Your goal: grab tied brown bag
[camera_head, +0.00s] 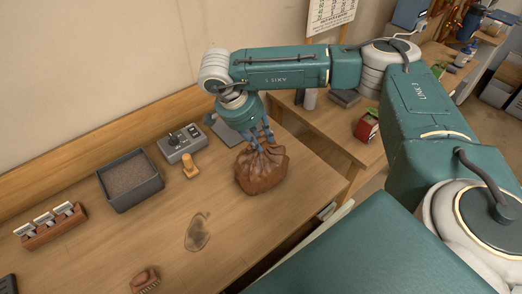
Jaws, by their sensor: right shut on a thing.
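The brown bag (262,174) sits upright on the wooden workbench, near its right end. Its gathered, tied neck points up. My right gripper (262,140) comes down from above and is shut on the neck of the bag. The fingers partly hide the neck. The bottom of the bag looks to be on or very close to the bench top. My left gripper does not show.
On the workbench (100,252) are a grey tray (130,181), a grey control box (182,143), a yellow-orange piece (190,167), a card holder (50,226) and a brown brush-like item (145,280). A dark stain (198,232) marks the bench front. A wall stands behind.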

